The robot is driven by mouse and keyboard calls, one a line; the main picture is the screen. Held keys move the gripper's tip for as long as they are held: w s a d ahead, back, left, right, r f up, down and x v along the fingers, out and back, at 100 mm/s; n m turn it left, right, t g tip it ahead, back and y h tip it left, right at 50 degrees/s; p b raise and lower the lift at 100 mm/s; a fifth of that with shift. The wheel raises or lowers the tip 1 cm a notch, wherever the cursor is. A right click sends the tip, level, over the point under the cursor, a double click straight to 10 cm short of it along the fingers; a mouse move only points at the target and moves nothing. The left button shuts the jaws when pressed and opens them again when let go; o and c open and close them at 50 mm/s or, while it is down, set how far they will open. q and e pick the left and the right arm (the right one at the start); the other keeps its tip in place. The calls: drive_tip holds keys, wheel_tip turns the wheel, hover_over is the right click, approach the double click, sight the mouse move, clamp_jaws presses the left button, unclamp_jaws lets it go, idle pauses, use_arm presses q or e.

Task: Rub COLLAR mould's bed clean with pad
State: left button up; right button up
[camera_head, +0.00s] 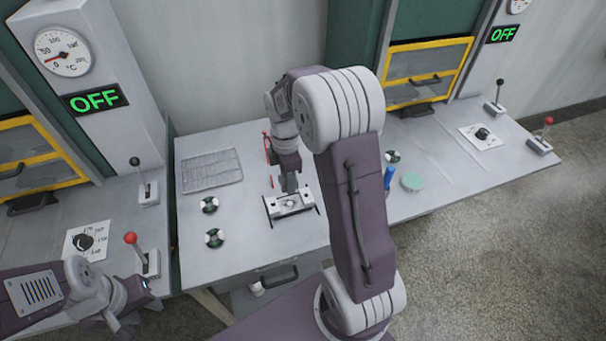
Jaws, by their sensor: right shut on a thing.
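My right gripper (290,187) points down at a pale metal block (291,206) with dark bars at its two ends, in the middle of the table. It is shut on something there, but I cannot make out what. The block has round marks on it; no name is readable, so I cannot tell whether it is the COLLAR mould. A round teal disc (412,181), possibly a pad, lies on the table to the right. My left gripper (138,288) is low at the left beside the bench; its fingers are not clear.
A wire rack (211,170) and two dark green-and-white round pieces (210,205) lie to the left. A blue upright handle (388,178) stands beside my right arm, which hides part of the table. Levers (131,238) and yellow-framed presses (428,74) flank the table; both signs (95,98) read OFF.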

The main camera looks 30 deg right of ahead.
drive_tip(key=shift+s, duration=0.1)
drive_tip(key=shift+r, duration=0.1)
drive_tip(key=b, duration=0.3)
hover_over(290, 204)
wheel_tip(290, 204, down, 6)
drive_tip(key=shift+d, duration=0.1)
drive_tip(key=shift+f+b, duration=0.6)
drive_tip(key=shift+f, duration=0.5)
drive_tip(key=shift+f, duration=0.4)
